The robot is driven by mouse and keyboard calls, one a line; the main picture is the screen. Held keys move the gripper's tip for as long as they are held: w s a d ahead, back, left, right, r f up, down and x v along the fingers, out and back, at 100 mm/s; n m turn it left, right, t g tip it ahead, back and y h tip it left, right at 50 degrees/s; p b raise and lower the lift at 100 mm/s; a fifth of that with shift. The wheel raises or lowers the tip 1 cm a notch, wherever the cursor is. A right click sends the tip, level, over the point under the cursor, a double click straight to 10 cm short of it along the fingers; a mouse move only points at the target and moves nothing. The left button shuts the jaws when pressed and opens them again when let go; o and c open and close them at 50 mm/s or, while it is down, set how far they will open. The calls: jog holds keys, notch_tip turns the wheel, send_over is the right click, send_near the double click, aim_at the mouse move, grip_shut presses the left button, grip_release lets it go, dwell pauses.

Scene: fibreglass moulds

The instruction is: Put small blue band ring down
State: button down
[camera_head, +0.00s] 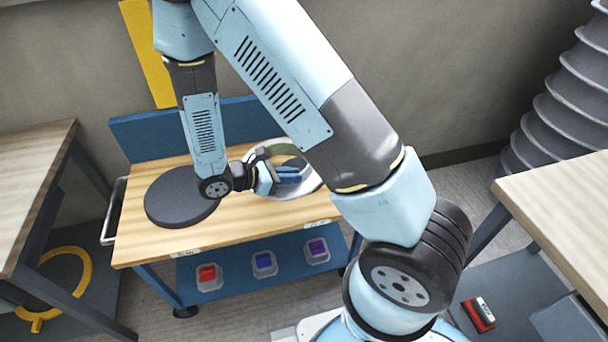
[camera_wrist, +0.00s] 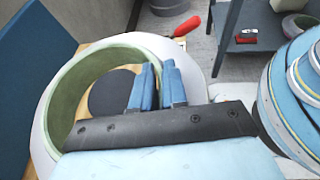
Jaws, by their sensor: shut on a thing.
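A ring with a pale outer rim and a green inner wall (camera_wrist: 75,80) lies around my fingers in the wrist view. It also shows in the head view (camera_head: 313,184), over the right part of the wooden cart top, partly behind my arm. No blue band can be made out on it. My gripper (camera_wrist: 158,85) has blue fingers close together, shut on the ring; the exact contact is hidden. In the head view my gripper (camera_head: 287,178) points right, low over the cart top. Whether the ring touches the wood cannot be told.
The wooden cart top (camera_head: 150,240) carries a dark round disc (camera_head: 170,205) at left; its front is clear. A blue board (camera_head: 150,133) stands behind. A red handle (camera_wrist: 188,26) lies beyond the ring. Workbenches flank the cart at left (camera_head: 30,170) and right (camera_head: 560,200).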

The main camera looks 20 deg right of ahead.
jog(key=w+d+f, duration=0.7)
jog(key=w+f, duration=0.1)
jog(key=w, duration=0.1)
jog(key=shift+d+f, duration=0.25)
jog(key=shift+d, duration=0.15)
jog(key=shift+w+d+f, duration=0.1)
jog(key=shift+d+f, duration=0.05)
jog(key=shift+f, duration=0.1)
jog(key=shift+w+d+f, duration=0.15)
jog(key=shift+f, duration=1.7)
jog(key=c, duration=1.2)
grip_release()
jog(key=shift+o, duration=0.2)
jog(key=shift+r, duration=0.1)
